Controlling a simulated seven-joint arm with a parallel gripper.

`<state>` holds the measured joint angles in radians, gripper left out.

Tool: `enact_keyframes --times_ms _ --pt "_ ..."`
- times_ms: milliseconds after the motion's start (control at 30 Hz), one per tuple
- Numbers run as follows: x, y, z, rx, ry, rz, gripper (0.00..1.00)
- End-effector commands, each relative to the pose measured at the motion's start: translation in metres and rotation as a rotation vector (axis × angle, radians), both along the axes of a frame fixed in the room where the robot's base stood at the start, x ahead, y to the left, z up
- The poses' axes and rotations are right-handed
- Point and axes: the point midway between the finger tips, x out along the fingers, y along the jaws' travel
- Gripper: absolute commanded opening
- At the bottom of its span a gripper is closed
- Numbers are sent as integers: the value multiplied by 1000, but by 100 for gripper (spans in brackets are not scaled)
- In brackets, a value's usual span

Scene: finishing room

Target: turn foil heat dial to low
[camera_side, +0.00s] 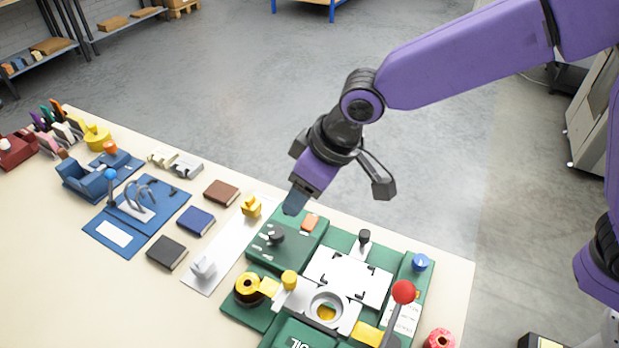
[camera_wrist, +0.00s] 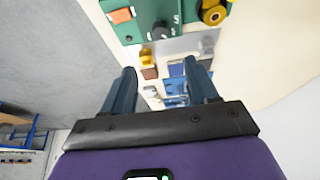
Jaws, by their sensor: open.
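A black dial (camera_side: 276,235) sits on a raised green control box (camera_side: 262,251) at the back left of the green foil machine. Small pale marks lie around it, too small to read. It also shows at the top of the wrist view (camera_wrist: 160,31), ahead of the fingers; where its pointer aims cannot be told. An orange switch (camera_side: 311,222) is on the same box. My gripper (camera_side: 295,205) is above the back of this box, apart from the dial. In the wrist view my gripper (camera_wrist: 162,75) has its two fingers wide apart with nothing between them.
A red-knobbed lever (camera_side: 403,292) stands up at the machine's right, with a blue knob (camera_side: 420,262) behind it. A gold foil roll (camera_side: 249,288) is at the front left.

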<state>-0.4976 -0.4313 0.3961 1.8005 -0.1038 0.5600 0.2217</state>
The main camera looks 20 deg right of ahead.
Motion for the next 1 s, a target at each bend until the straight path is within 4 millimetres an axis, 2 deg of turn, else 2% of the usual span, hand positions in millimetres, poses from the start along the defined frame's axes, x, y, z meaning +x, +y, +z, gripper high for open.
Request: enact_keyframes --times_ms 33,200,833,933,1000 --pt "-2 -1 7 2 -2 0 59" --pt "-5 -5 18 0 0 1 59" --pt "-6 -7 20 -1 0 1 59" --pt "-8 -13 21 -6 4 7 59" --pt "-12 -24 23 -15 10 14 59"
